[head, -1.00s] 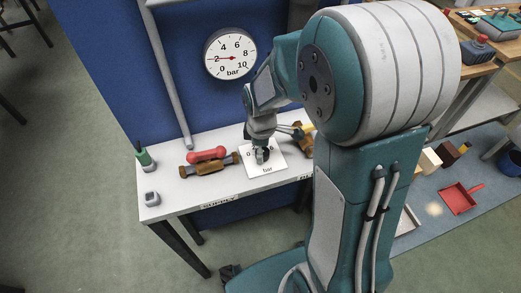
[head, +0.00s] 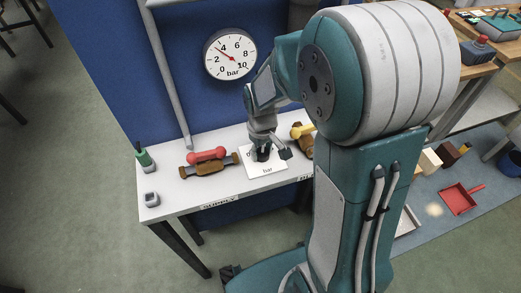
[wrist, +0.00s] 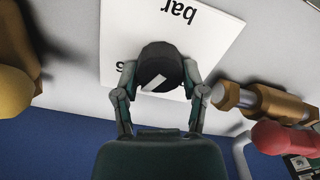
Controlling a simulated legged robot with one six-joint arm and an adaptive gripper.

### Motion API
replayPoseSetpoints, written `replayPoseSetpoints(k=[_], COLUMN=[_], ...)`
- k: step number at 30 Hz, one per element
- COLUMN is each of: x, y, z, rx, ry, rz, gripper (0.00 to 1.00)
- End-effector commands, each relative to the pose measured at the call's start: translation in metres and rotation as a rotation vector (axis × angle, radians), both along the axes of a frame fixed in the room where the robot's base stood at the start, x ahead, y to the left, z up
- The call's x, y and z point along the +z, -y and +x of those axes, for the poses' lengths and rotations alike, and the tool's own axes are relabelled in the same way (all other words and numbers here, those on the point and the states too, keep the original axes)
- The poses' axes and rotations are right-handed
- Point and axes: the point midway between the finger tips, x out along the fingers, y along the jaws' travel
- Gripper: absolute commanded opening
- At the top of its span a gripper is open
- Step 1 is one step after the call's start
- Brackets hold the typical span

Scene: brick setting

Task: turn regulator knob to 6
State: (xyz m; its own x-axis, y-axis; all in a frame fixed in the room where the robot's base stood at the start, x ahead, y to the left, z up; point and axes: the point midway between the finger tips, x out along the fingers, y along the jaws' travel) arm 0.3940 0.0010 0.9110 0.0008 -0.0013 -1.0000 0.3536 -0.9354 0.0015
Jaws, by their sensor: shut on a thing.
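The regulator knob (wrist: 160,62) is a black round knob with a white pointer mark, on a white card marked "bar" (wrist: 205,45). My gripper (wrist: 160,78) is shut around the knob, one finger on each side. In the head view my gripper (head: 265,150) comes down on the card (head: 266,172) and hides most of the knob and its numbers. The round pressure gauge (head: 231,62) on the blue panel has a red needle pointing between 2 and 4.
A brass valve with a red handle (head: 207,155) lies left of the card. A valve with a yellow handle (head: 302,130) is to its right, partly hidden by my arm.

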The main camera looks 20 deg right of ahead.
Motion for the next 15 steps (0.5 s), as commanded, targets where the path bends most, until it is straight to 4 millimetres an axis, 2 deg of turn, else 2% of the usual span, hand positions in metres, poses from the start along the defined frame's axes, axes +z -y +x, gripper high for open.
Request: replayPoseSetpoints(k=[15], x=[-0.0018], y=[0.0007], z=[-0.0023], rx=[-0.448], ry=[-0.008], rz=[-0.003], gripper=[0.07])
